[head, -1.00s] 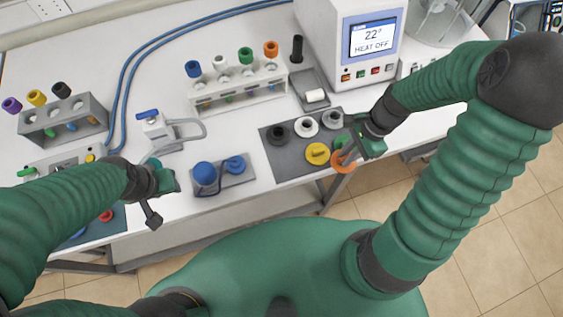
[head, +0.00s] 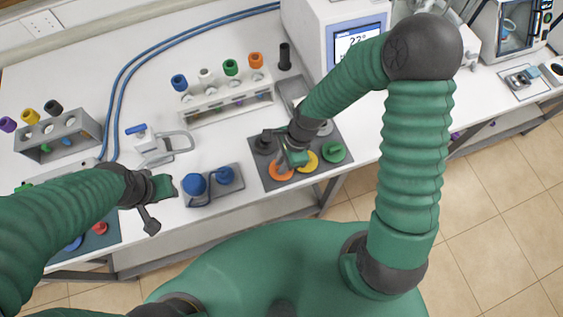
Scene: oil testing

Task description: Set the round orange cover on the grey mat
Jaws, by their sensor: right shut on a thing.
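The round orange cover (head: 281,171) is at the front left corner of the grey mat (head: 257,165), left of a yellow cover (head: 308,162). My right gripper (head: 293,158) is shut on the orange cover from above and hides part of it. I cannot tell whether the cover touches the mat or is just above it. My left gripper (head: 157,203) hangs away from the mat, left of the blue-capped holder; its jaw opening is unclear.
A green cover (head: 333,152) sits at the mat's right, with white (head: 325,128) and black (head: 265,142) pieces behind. A grey holder with blue caps (head: 213,189) stands left of the mat. A white tube rack (head: 228,104) and heater (head: 335,40) stand behind.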

